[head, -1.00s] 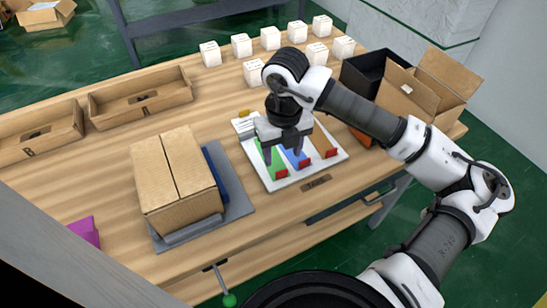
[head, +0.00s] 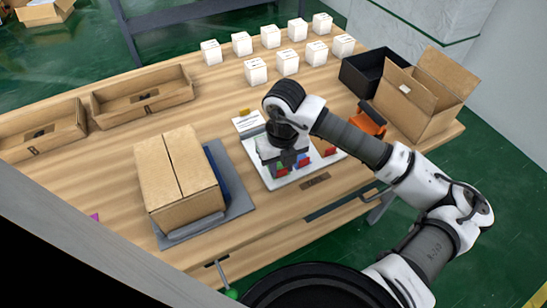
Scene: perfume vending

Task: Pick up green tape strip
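The white tape board (head: 285,182) lies near the table's front edge. The green tape strip (head: 281,168) is mostly hidden under my gripper; only a small green bit shows beside its red end. A blue strip (head: 303,158) is also largely covered. My gripper (head: 289,168) points down, low over the green and blue strips. Its fingertips are too small and dark to tell open from shut, or whether they touch a strip.
A closed cardboard box (head: 180,180) on a grey mat stands left of the board. An orange object (head: 370,122), a black bin (head: 364,75) and an open carton (head: 425,100) are at the right. Several white boxes (head: 287,62) stand behind. Bare wood lies between.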

